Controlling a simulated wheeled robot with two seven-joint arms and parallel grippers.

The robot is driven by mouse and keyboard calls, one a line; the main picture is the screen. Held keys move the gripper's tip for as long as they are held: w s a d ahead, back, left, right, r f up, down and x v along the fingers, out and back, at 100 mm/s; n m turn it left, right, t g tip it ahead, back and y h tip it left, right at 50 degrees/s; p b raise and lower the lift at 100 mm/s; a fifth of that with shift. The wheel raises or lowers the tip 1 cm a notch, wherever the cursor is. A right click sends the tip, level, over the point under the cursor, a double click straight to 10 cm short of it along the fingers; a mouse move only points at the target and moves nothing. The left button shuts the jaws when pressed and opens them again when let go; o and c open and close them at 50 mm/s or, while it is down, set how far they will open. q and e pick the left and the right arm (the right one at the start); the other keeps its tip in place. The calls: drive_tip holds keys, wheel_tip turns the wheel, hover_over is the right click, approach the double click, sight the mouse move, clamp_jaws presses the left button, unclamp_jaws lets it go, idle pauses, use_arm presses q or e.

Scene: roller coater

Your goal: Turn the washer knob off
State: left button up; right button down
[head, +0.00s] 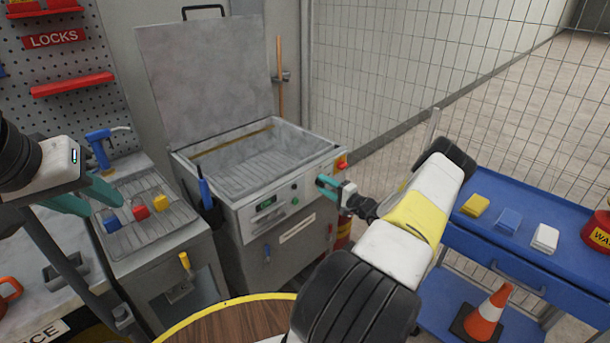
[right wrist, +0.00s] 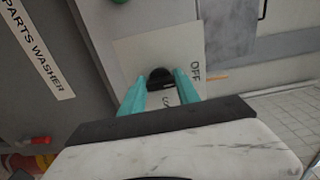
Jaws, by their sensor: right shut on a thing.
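The grey parts washer (head: 257,262) stands in the middle of the head view with its lid up. Its dark round knob (right wrist: 160,77) sits on a pale plate (right wrist: 128,52) in the right wrist view, with "OFF" printed at the plate's right side. My right gripper (head: 323,186) is at the washer's front panel. In the right wrist view its teal fingers (right wrist: 161,88) are shut on the knob, one on each side. The gripper hides the knob in the head view. My left gripper (head: 92,200) has its teal fingers apart and is empty, above the left bench.
A wire rack (head: 165,232) with blue, red and yellow blocks lies at the left. A blue cart (head: 510,255) with blocks and an orange cone (head: 487,315) stands at the right. A round wooden top (head: 225,322) is in front. A mesh fence (head: 400,60) is behind.

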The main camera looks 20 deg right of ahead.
drive_tip(key=c, duration=0.9)
unclamp_jaws()
drive_tip(key=shift+s, duration=0.1)
drive_tip(key=v, duration=0.7)
drive_tip(key=shift+s+d, duration=0.1)
drive_tip(key=shift+s, duration=0.2)
